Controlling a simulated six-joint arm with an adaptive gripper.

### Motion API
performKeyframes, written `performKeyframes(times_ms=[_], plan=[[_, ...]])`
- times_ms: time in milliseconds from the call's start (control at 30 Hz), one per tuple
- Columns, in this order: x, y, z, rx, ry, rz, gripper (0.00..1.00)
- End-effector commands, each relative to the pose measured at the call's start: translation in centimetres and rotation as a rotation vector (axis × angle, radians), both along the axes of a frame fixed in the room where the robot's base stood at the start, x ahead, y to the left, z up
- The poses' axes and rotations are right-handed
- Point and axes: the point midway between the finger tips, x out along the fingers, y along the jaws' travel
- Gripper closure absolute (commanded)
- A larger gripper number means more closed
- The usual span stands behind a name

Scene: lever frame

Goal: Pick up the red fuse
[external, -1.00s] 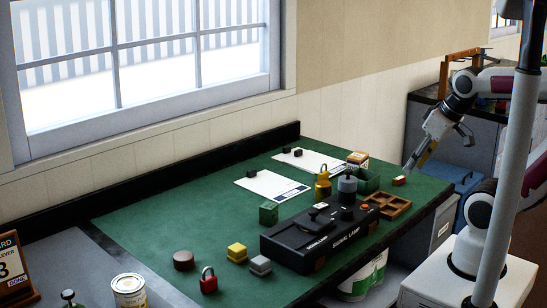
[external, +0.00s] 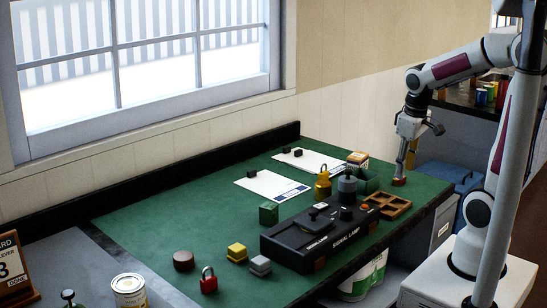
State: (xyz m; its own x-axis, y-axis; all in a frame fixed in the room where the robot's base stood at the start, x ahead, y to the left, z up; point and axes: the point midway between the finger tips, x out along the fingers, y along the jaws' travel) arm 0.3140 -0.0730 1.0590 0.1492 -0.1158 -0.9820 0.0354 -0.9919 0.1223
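A small red block, which looks like the red fuse (external: 398,182), lies on the green bench top near its right edge, just beyond the wooden compartment tray. My gripper (external: 401,178) points down right at it, with the fingertips at or just above its top. The fingers are small and seen from the side, so I cannot tell whether they are open or shut, or whether they touch the fuse.
The black signal lamp box (external: 300,262) fills the front middle. A red padlock (external: 208,282) is further left.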

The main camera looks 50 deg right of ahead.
Motion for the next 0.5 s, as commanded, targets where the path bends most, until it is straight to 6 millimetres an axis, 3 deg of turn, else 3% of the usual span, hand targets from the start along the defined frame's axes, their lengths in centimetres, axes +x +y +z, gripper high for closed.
performKeyframes(times_ms=[500], plan=[[5.0, -6.3, -3.6, -0.107, 0.199, 0.316, 0.66]])
